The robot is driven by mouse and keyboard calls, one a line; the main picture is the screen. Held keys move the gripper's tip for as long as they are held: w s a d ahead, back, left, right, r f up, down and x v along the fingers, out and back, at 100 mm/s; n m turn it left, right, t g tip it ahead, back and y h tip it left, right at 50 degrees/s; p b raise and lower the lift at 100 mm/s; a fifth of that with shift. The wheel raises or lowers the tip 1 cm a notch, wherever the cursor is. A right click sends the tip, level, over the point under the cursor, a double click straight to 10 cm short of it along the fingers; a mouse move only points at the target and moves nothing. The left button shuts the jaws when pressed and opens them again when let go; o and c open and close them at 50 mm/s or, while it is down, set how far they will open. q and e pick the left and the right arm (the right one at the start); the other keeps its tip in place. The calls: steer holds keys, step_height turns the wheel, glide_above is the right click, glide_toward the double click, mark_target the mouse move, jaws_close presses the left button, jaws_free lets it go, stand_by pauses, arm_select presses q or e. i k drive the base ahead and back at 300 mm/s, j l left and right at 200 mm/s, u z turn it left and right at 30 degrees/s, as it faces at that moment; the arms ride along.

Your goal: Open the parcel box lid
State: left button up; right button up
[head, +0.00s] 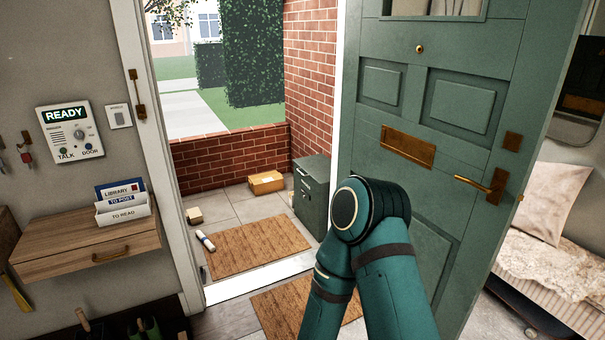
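The parcel box (308,203) is a dark grey-green box standing on the porch paving, outside the open doorway and against the brick wall. Its lid (313,167) looks closed. A small light mark shows on its upper front. One of my teal arms, apparently the right, rises from the bottom edge, and its bent joint covers the box's lower right side. Neither of my gripper's fingers can be seen, so the left and right grippers are both out of view.
The green door (437,160) stands open on the right, with a brass handle (482,186). Doormats (250,248) lie outside and inside the threshold. A cardboard parcel (266,182), a smaller box (194,215) and a tube (206,241) lie on the porch. A wooden drawer shelf (85,258) is at left.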

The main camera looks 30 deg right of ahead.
mark_target(316, 166)
steer(key=z, duration=0.45)
steer(key=i+z, duration=0.1)
steer(key=z, duration=0.75)
steer(key=i+j+z, duration=0.1)
steer(key=z, duration=0.35)
steer(key=j+z, duration=0.1)
steer(key=z, duration=0.3)
steer(key=i+j+z, duration=0.1)
steer(key=z, duration=0.35)
steer(key=j+z, duration=0.15)
steer(key=z, duration=0.3)
steer(key=i+j+z, duration=0.1)
steer(key=z, duration=0.35)
steer(key=j+z, duration=0.3)
steer(key=j, duration=0.75)
steer(key=j+z, duration=0.1)
steer(key=j, duration=1.4)
steer(key=i+j+u, duration=0.1)
steer(key=j, duration=0.4)
steer(key=j+u, duration=0.35)
steer(key=j, duration=0.6)
steer(key=j+u, duration=0.25)
steer(key=j, duration=0.7)
